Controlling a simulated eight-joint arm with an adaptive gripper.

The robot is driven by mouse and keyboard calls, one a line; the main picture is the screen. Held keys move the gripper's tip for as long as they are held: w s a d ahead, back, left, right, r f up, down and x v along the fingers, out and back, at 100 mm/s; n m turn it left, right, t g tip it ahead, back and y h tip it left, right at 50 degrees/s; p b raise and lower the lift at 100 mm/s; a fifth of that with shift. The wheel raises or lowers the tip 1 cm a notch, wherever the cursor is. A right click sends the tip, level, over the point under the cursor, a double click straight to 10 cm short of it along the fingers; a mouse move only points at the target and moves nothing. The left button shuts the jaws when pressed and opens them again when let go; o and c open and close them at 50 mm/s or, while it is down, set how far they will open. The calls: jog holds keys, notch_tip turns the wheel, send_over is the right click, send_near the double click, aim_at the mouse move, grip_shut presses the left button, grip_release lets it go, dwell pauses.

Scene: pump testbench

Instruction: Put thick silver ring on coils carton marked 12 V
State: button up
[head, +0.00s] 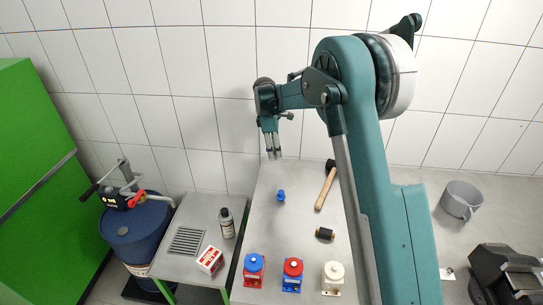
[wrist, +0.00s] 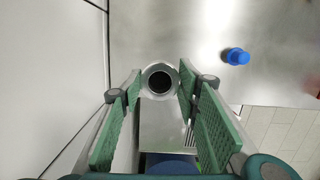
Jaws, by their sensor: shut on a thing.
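My gripper (head: 273,153) is raised above the back left part of the steel table, in front of the tiled wall. In the wrist view its green pads are shut on a thick silver ring (wrist: 147,80), whose dark opening faces the camera. I cannot make out the ring in the head view. A red and white carton (head: 210,259) stands on the lower side table at the left, well below and left of my gripper. Its print is too small to read.
A bottle (head: 227,222) and a grate (head: 186,241) are near the carton. On the steel table are a blue part (head: 281,196), a mallet (head: 325,188), a black roller (head: 325,234) and three pumps (head: 292,273) along the front. A blue drum (head: 137,232) stands left.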

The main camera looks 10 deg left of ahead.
jog(key=shift+a, duration=0.1)
jog(key=s+a+f+n+b, duration=0.2)
jog(key=s+a+f+b, duration=0.1)
jog(key=s+a+f, duration=0.4)
jog(key=s+a+f+n+b, duration=0.2)
jog(key=s+a+f+b, duration=0.25)
jog(key=s+a, duration=0.45)
jog(key=n+t+b, duration=0.1)
jog(key=n+b, duration=0.3)
jog(key=b, duration=0.1)
send_over(210, 256)
notch_tip(210, 256, down, 10)
jog(key=shift+s+a+r+y, duration=0.2)
jog(key=shift+s+y, duration=0.05)
jog(key=shift+y, duration=0.05)
jog(key=shift+f+b, duration=0.45)
jog(key=shift+f, duration=2.7)
jog(key=shift+f+b, duration=0.4)
jog(key=shift+f, duration=1.45)
jog(key=shift+f, duration=0.15)
